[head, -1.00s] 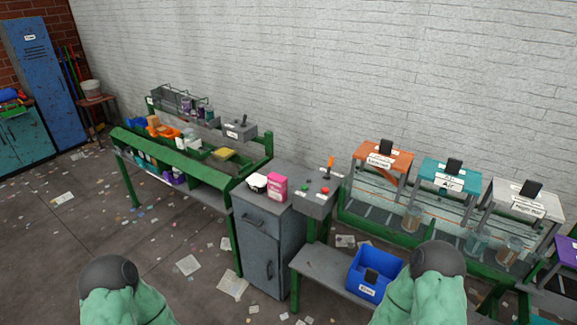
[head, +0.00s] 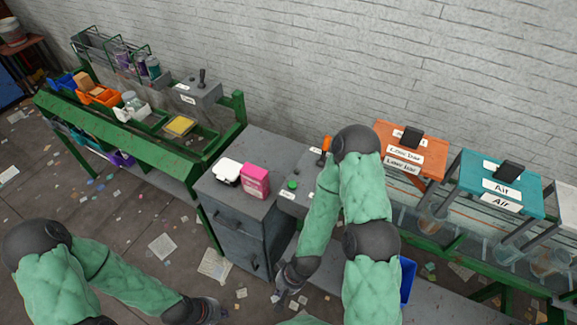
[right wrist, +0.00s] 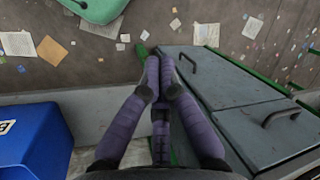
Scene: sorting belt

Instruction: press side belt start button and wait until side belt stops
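A grey control box (head: 299,165) beside the cabinet carries a green button (head: 292,184) and an orange-handled lever (head: 326,145). My right arm covers its right part, where a red button showed earlier. My right gripper (head: 287,283) hangs below and in front of the box, apart from the button. In the right wrist view its purple fingers (right wrist: 160,64) come together at the tips with nothing between them. My left gripper (head: 210,312) is low at the left front, over the floor; its finger opening is too small to tell. Which part is the side belt is unclear.
A grey cabinet (head: 234,222) holds a white-and-black item (head: 228,171) and a pink box (head: 255,181). A green sorting bench (head: 130,146) stands left. Orange (head: 411,150) and teal (head: 502,184) labelled stands are right. A blue bin (right wrist: 34,142) is beside my right gripper.

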